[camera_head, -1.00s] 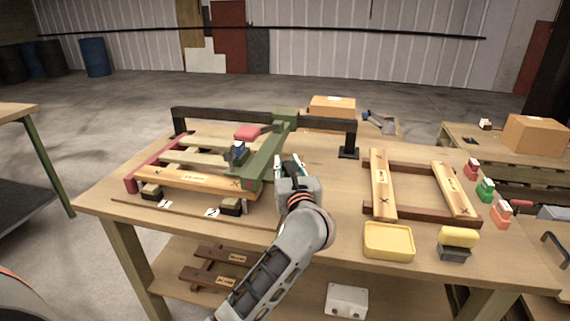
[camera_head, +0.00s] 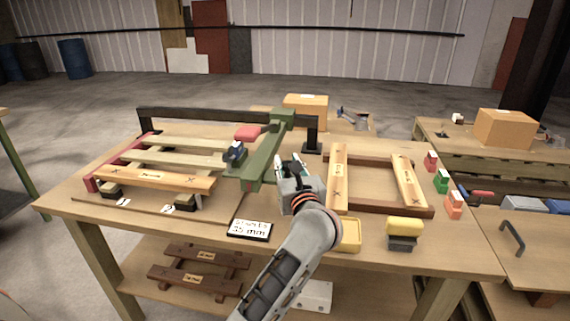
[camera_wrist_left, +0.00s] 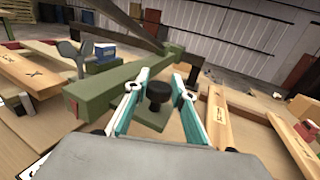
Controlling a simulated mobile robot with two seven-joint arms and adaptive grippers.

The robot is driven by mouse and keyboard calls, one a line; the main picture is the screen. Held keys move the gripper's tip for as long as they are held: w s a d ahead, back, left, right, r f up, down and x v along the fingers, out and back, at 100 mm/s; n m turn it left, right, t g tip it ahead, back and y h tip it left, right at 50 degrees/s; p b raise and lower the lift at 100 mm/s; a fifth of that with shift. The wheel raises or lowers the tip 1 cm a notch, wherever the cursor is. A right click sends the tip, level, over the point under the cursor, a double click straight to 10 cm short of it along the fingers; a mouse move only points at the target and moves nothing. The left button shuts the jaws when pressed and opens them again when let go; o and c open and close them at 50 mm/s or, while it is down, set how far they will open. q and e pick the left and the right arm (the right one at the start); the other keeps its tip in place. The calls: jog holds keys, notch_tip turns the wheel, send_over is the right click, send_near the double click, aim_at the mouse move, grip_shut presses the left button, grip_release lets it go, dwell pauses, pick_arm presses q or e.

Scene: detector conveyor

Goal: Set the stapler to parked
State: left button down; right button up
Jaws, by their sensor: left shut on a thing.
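The stapler appears to be the carriage with a green beam (camera_head: 262,150), a red part (camera_head: 248,132) and a dark blue head (camera_head: 235,152). It hangs across the black rail (camera_head: 190,116), near the rail's right end, just right of the slatted pallet (camera_head: 150,180). My left gripper (camera_head: 288,168) is at the near right side of the beam. In the left wrist view its teal-and-white fingers (camera_wrist_left: 158,95) are around a black knob (camera_wrist_left: 158,90) on a green plate beside the beam (camera_wrist_left: 105,88). My right gripper is out of view.
A wooden frame (camera_head: 370,209) lies right of my left gripper. A small sign (camera_head: 250,230) lies at the front edge. A cardboard box (camera_head: 305,110) is behind the rail.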

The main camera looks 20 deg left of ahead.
pick_arm(q)
jog(key=shift+d+f, duration=0.1)
jog(key=shift+d, duration=0.2)
jog(key=c, duration=1.7)
grip_release()
jog(key=shift+w+d, duration=0.1)
jog(key=shift+d, duration=0.05)
jog(key=shift+a, duration=0.2)
notch_tip(320, 180, up, 10)
jog(key=shift+r, duration=0.1)
jog(key=shift+d, duration=0.1)
